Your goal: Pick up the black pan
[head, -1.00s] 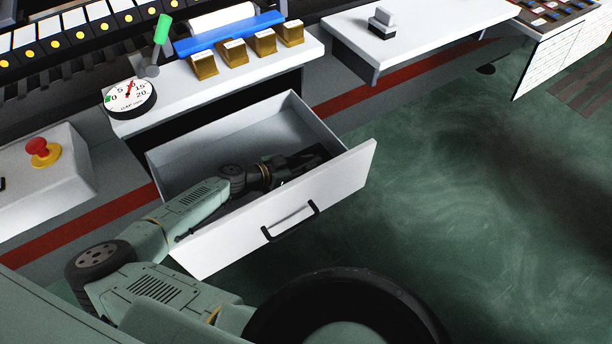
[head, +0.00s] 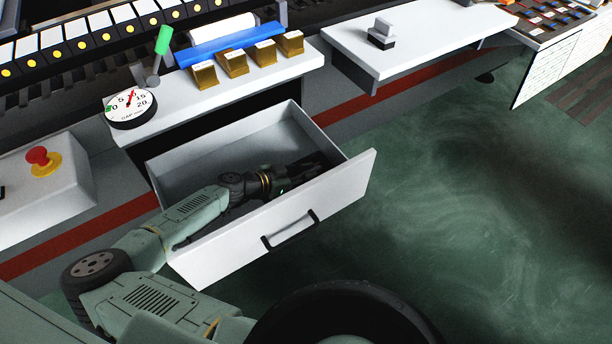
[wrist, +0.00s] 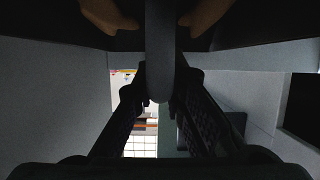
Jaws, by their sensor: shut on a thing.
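The drawer (head: 210,258) is pulled open, and my gripper (head: 318,164) is low inside it, toward its right end. In the wrist view, my gripper (wrist: 163,82) has its two dark fingers closed in on a dark grey, rounded, handle-like bar, which I take to be the black pan's handle (wrist: 160,40). The bar's rounded end sits between the fingers. The rest of the pan is hard to make out in the dark. In the head view, the pan cannot be told apart from my dark gripper.
The drawer walls stand close around my gripper and forearm. A white shelf (head: 190,112) with a dial (head: 130,108) and several gold blocks (head: 235,64) is above the drawer. Another shelf (head: 430,40) is to the right. Green floor (head: 450,200) is clear at right.

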